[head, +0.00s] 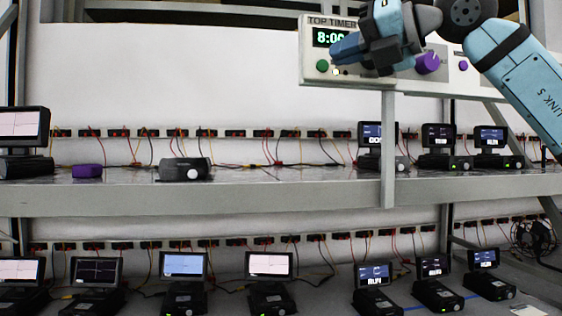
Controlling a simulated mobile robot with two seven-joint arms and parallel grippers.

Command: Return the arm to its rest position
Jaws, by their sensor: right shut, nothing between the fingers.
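My right arm comes in from the upper right in the head view. Its gripper (338,50) is shut and empty, in front of the top timer panel (312,72). The fingers cover part of the panel's face, close to its green button (322,65) and green display (326,37) reading about 8:00. I cannot tell whether the fingertips touch the panel. A purple knob (428,63) shows just right of the gripper. My left gripper is not in view.
An upper shelf (290,195) carries several small screen devices, a purple block (87,171) and a dark device without a raised screen (185,169). More devices stand on the lower shelf. A grey post (388,150) rises below the panel. Wires (275,150) run along the back wall.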

